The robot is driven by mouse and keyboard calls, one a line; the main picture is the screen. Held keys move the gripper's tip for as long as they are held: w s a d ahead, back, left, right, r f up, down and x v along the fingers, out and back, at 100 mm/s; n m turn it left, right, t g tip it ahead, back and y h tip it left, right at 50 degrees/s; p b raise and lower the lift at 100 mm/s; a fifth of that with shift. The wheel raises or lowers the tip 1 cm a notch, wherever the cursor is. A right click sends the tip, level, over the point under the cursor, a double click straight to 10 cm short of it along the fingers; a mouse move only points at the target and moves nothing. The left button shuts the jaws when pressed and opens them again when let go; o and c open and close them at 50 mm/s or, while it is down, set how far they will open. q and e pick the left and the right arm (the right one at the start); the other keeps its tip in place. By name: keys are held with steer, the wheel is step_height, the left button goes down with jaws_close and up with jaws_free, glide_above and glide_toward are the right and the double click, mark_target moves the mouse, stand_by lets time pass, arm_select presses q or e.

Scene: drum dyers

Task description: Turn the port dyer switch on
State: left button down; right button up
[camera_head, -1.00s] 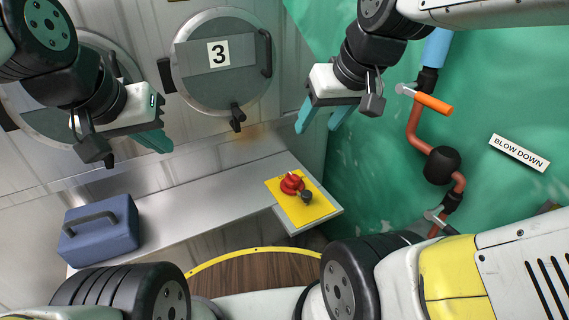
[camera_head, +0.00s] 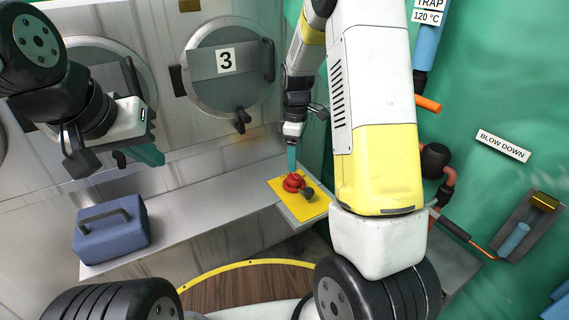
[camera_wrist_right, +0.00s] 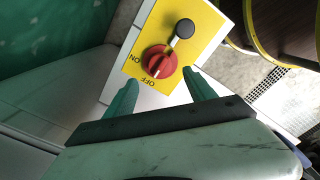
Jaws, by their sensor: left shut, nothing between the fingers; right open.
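The red switch knob (camera_head: 293,182) sits on a yellow plate (camera_head: 312,207) at the end of the grey ledge. In the right wrist view the red knob (camera_wrist_right: 158,62) has a black-tipped lever (camera_wrist_right: 184,28), and ON and OFF are printed beside it. A pale mark on the knob seems to face OFF. My right gripper (camera_head: 292,160) is just above the knob in the head view. In the right wrist view its open fingers (camera_wrist_right: 162,84) lie on either side, just short of the knob, with nothing between them. My left gripper (camera_head: 146,156) is shut and empty, well left of the switch.
A blue toolbox (camera_head: 111,236) stands on the left of the ledge (camera_head: 205,203). A round door marked 3 (camera_head: 231,85) is behind, with protruding handles. Pipes and a valve (camera_head: 434,160) are on the green wall at right, beside my right arm.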

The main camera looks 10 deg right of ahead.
mark_target(294, 174)
step_height(294, 174, down, 8)
steer(key=shift+r, duration=0.25)
steer(key=c, duration=1.4)
